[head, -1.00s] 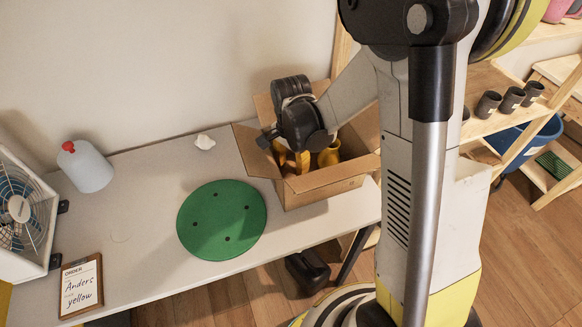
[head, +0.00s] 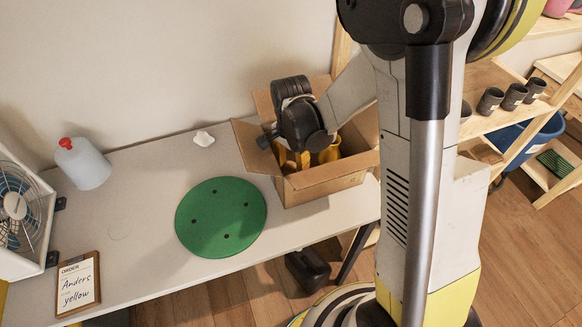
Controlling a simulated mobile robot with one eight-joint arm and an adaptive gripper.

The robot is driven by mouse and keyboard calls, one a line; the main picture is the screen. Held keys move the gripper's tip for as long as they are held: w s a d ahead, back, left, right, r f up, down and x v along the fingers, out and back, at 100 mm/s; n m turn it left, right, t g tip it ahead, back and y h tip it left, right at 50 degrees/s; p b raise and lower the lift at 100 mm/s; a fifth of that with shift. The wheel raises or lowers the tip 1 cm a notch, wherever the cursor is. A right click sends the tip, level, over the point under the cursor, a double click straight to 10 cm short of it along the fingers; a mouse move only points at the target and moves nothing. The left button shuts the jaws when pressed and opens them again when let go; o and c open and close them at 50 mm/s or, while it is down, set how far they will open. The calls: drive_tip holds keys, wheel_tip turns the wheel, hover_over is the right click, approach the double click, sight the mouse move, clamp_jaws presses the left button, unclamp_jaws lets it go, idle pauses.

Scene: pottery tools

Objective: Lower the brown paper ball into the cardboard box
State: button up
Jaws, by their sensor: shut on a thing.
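The cardboard box (head: 325,184) stands open on the right part of the grey-white table, its flaps folded outward. Yellow pottery (head: 330,152) shows inside it. My gripper (head: 296,152) points down over the left part of the box opening. My dark wrist covers most of the gripper and its fingertips. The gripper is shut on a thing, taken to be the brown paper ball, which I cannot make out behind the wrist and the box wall. How deep it sits in the box cannot be told.
A green round disc (head: 221,217) lies left of the box. Shelves with dark cups (head: 513,97) stand right.

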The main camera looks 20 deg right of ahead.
sight(291, 162)
drive_tip(key=shift+f+b, duration=0.6)
drive_tip(key=shift+f, duration=0.1)
idle(0.4)
drive_tip(key=o, duration=0.8)
drive_tip(key=shift+r, duration=0.1)
wheel_tip(291, 162, up, 12)
drive_tip(key=shift+f, duration=0.1)
drive_tip(key=s+r+n+t, duration=0.2)
drive_tip(key=s+n, duration=0.1)
drive_tip(key=s, duration=0.1)
drive_tip(key=s+r+n+t, duration=0.2)
drive_tip(key=s+r+n, duration=0.1)
drive_tip(key=n, duration=0.1)
drive_tip(key=s+r+n+t, duration=0.2)
drive_tip(key=s+n, duration=0.2)
drive_tip(key=shift+s+r, duration=0.25)
drive_tip(key=shift+s, duration=0.1)
drive_tip(key=shift+s+n+t, duration=0.55)
drive_tip(key=shift+n+t, duration=0.05)
drive_tip(key=shift+n, duration=0.2)
